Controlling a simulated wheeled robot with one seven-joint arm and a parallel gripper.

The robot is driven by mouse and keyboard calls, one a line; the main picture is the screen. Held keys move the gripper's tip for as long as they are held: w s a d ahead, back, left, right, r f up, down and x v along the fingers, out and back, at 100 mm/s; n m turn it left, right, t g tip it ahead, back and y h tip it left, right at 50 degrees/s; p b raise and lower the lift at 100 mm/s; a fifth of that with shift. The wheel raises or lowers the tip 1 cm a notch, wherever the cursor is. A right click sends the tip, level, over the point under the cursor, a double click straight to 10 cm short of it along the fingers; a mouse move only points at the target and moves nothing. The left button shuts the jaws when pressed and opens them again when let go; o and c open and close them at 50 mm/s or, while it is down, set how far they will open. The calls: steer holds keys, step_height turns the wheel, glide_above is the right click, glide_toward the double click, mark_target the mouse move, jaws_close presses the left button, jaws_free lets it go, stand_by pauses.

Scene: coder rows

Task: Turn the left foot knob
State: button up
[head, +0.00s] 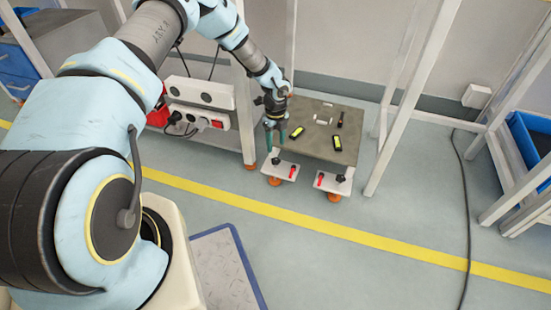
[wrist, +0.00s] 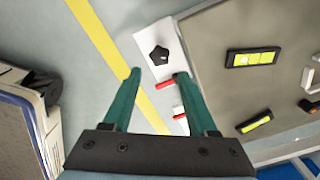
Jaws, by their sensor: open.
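The left foot knob (wrist: 159,55) is a black lobed knob on a small white foot bracket (wrist: 181,50) at the edge of the grey plate. It also shows in the head view (head: 276,161), small and partly behind a finger. A red lever (wrist: 165,86) lies beside it on the same bracket. My gripper (wrist: 156,77) is open and empty, with two teal fingers. In the wrist view the knob appears just beyond the fingertips, between their lines, and no contact shows. In the head view the gripper (head: 273,148) hangs over the left bracket.
The right foot bracket (head: 325,183) carries another black knob (head: 341,178) and a red lever (head: 320,179). Several small parts lie on the grey plate (head: 315,145). White frame posts (head: 384,140) stand right of it. The floor in front, with a yellow line (head: 345,231), is clear.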

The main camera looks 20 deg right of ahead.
mark_target(276, 160)
step_height(276, 160, down, 8)
steer(key=shift+r+b, duration=0.25)
steer(key=shift+b, duration=0.75)
jaws_close()
